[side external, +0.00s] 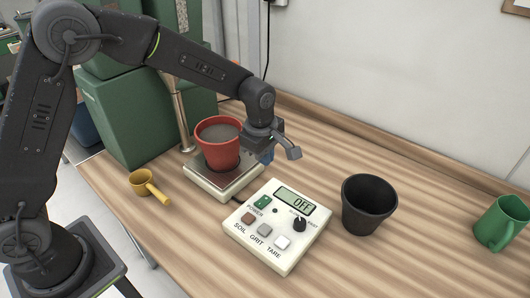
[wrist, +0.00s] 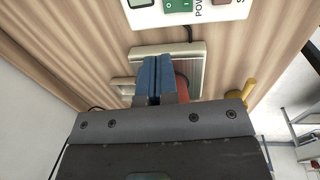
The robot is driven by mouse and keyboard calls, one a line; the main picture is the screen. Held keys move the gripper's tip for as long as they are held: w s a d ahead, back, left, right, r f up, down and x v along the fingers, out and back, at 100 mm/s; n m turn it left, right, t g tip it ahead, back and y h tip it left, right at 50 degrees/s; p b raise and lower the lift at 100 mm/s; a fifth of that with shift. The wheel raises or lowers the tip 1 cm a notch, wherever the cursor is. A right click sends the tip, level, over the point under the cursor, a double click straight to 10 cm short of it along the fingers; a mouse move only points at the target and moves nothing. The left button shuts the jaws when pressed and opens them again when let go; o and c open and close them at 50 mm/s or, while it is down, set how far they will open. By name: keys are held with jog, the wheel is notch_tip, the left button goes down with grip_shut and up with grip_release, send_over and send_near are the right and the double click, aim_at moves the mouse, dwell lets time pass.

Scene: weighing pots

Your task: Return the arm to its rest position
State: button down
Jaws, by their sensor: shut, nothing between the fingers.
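My gripper (wrist: 159,78) is shut and empty, its blue fingers pressed together in the wrist view. In the side view its fingers (side external: 266,154) hang just right of the red pot, over the right part of the scale. The red pot (side external: 221,155) stands upright on the scale and holds grey material. The scale's metal plate (side external: 247,180) also shows in the wrist view (wrist: 194,62). In the wrist view the pot (wrist: 181,89) is mostly hidden behind my gripper. The control box (side external: 262,246) shows OFF on its display.
An empty black pot (side external: 369,207) stands right of the control box. A green mug (side external: 500,224) is at the right edge. A yellow scoop (side external: 147,184) lies left of the scale. Green boxes (side external: 133,115) and a metal post (side external: 179,112) stand behind. The front right table is clear.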

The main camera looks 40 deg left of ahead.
jog(key=shift+r, duration=0.4)
jog(key=s+a+r+m+t, duration=0.1)
jog(key=s+a+r+m, duration=0.25)
jog(key=s+r, duration=0.3)
jog(key=s+a+r+m+t, duration=0.1)
jog(key=s+a+r+m, duration=0.1)
jog(key=s+r+m, duration=0.4)
jog(key=s+a+r+m+t, duration=0.2)
jog(key=s+m, duration=0.6)
jog(key=s, duration=0.5)
jog(key=shift+a, duration=0.6)
jog(key=shift+s+r+m, duration=0.1)
jog(key=shift+m, duration=0.15)
